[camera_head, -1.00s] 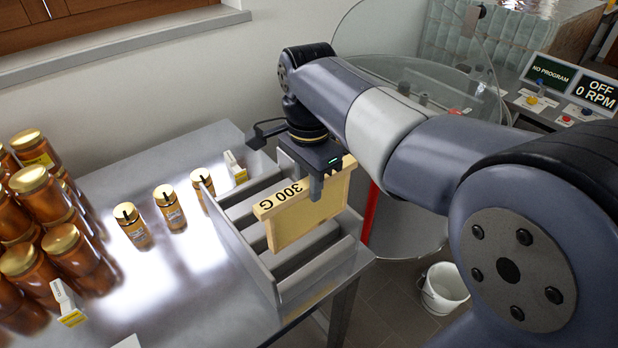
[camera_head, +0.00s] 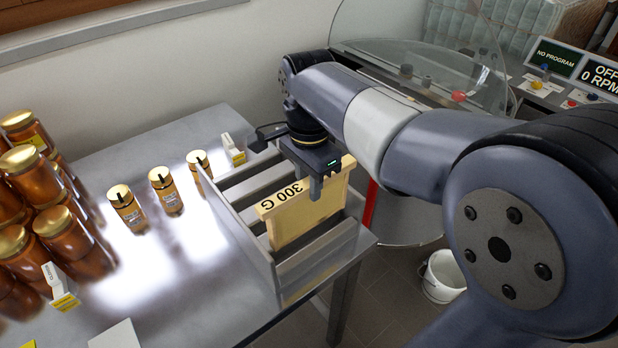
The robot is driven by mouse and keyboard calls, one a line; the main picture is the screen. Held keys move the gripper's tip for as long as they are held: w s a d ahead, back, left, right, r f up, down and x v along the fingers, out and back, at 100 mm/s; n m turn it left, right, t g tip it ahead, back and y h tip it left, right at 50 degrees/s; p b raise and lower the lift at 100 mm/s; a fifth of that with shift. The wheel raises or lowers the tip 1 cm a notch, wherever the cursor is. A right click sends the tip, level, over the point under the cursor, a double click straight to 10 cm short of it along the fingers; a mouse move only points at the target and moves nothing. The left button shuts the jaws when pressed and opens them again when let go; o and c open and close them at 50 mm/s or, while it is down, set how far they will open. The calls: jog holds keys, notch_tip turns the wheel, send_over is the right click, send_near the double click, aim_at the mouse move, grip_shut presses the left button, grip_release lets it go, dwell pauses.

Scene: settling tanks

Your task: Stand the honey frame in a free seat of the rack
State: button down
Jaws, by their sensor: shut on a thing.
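The honey frame (camera_head: 305,214) is a pale yellow wooden frame marked "300 G" on its top bar. My gripper (camera_head: 322,184) is shut on the frame's top bar from above. The frame is upright, with its lower part down between the slats of the grey metal rack (camera_head: 236,225). Whether its bottom edge rests on the rack is hidden. The rack stands at the right end of the steel table. Its seats behind and in front of the frame look empty, though my gripper and the frame hide part of them.
Several honey jars (camera_head: 62,236) are piled at the left, and three small jars (camera_head: 166,190) stand left of the rack. White cards (camera_head: 233,150) stand on the steel table (camera_head: 190,290). A white bucket (camera_head: 443,276) is on the floor. A machine with a clear lid (camera_head: 420,50) is behind my arm.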

aim_at(309, 210)
jog(key=shift+f+b, duration=2.3)
jog(key=shift+f, duration=1.9)
jog(key=c, duration=1.1)
grip_release()
notch_tip(309, 210, up, 11)
jog(key=shift+f+p, duration=0.1)
jog(key=shift+p, duration=0.45)
notch_tip(309, 210, down, 11)
jog(key=shift+r+b, duration=0.1)
jog(key=shift+b, duration=0.5)
jog(key=shift+r, duration=0.15)
